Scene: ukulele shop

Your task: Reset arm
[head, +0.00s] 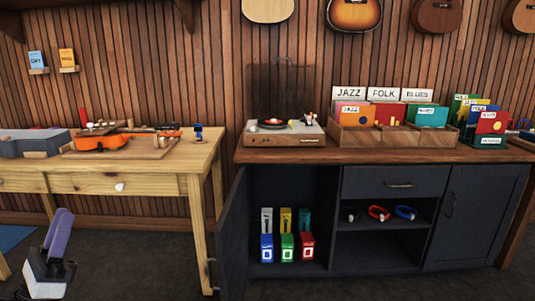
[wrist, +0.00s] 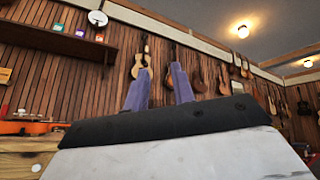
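My gripper (head: 62,222) shows at the lower left of the head view, in front of the wooden workbench (head: 105,182) and below its top. Its purple fingers point up. In the wrist view my gripper (wrist: 159,72) has its two purple fingers standing apart with nothing between them, so it is open and empty. The wrist camera looks up at the slatted wall and ceiling.
The workbench carries an orange ukulele (head: 100,142) and a grey case (head: 35,142). At right, a dark cabinet (head: 385,256) has its left door (head: 232,235) open, with boxes inside. A turntable (head: 284,132) and record bins (head: 352,138) stand on top. Floor shows in front.

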